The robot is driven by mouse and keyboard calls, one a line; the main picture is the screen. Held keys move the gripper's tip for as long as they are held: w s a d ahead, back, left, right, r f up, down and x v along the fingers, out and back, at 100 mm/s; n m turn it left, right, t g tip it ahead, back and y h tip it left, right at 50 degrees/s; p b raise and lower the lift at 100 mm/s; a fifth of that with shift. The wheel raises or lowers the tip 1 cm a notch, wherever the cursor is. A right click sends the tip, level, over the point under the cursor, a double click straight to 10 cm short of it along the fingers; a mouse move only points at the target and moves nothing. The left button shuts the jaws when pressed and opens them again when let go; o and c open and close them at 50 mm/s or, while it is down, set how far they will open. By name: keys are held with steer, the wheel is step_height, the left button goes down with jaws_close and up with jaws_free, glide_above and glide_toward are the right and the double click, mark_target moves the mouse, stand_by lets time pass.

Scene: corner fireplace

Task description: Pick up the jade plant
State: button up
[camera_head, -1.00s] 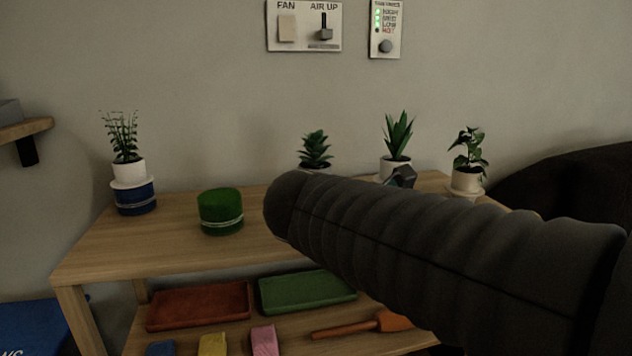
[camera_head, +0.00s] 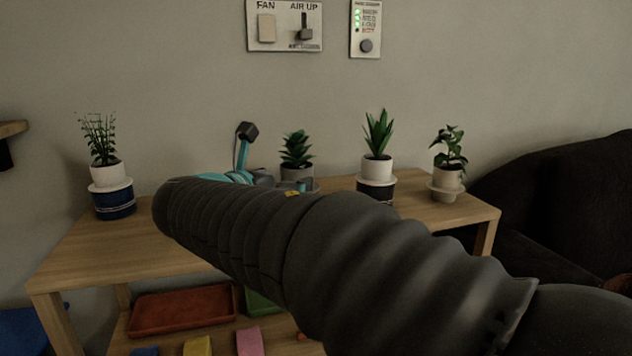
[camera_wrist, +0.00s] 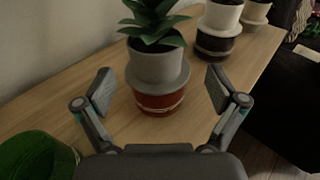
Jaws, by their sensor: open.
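A plant with thick dark green leaves in a grey pot, which I take to be the jade plant (camera_head: 297,150), stands on the wooden table near the wall. In the wrist view the jade plant (camera_wrist: 157,64) has its pot in a grey saucer on a red can (camera_wrist: 158,101). My gripper (camera_wrist: 159,92) is open, with one finger at each side of the pot and saucer in the picture; neither visibly touches. In the head view my gripper (camera_head: 274,160) shows partly beside the plant, and my arm hides the can below.
A spiky plant (camera_head: 378,148) on a dark can and a leafy plant (camera_head: 449,160) stand to the right. A thin-leaved plant (camera_head: 104,155) on a blue can is at far left. A green can (camera_wrist: 38,157) is near my gripper's left side.

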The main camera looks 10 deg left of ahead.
mark_target(297, 176)
steer(key=shift+a+x, duration=0.2)
steer(key=shift+x, duration=2.85)
steer(key=c, duration=1)
